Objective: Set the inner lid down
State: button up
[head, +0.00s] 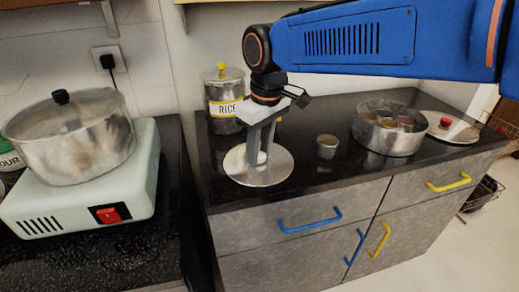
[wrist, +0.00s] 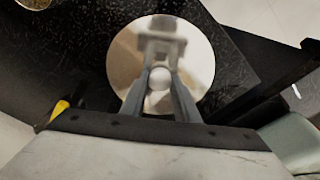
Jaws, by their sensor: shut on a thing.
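The inner lid (head: 240,172) is a flat, round, shiny metal disc with a small pale knob in its middle. It is level over the front left part of the black counter, and I cannot tell whether it touches the surface. My gripper (head: 262,154) points straight down and is shut on the knob. In the wrist view the lid (wrist: 125,62) fills the upper middle, and my gripper's two fingers (wrist: 160,80) close on both sides of the round knob. The lid hides the counter under it.
A steel RICE canister (head: 224,103) stands close behind the lid. To the right are a small metal cup (head: 326,147), a steel pot (head: 387,142) with things inside, and a red-knobbed lid (head: 447,127). A covered pot (head: 72,140) sits on a hotplate (head: 62,210) across a gap.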

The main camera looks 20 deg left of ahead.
aim_at(264, 157)
jog(key=o, duration=1.1)
jog(key=shift+f, duration=0.1)
notch_tip(264, 157, up, 12)
jog(key=d, duration=0.1)
jog(key=shift+s+d, duration=0.15)
jog(key=shift+s, duration=0.15)
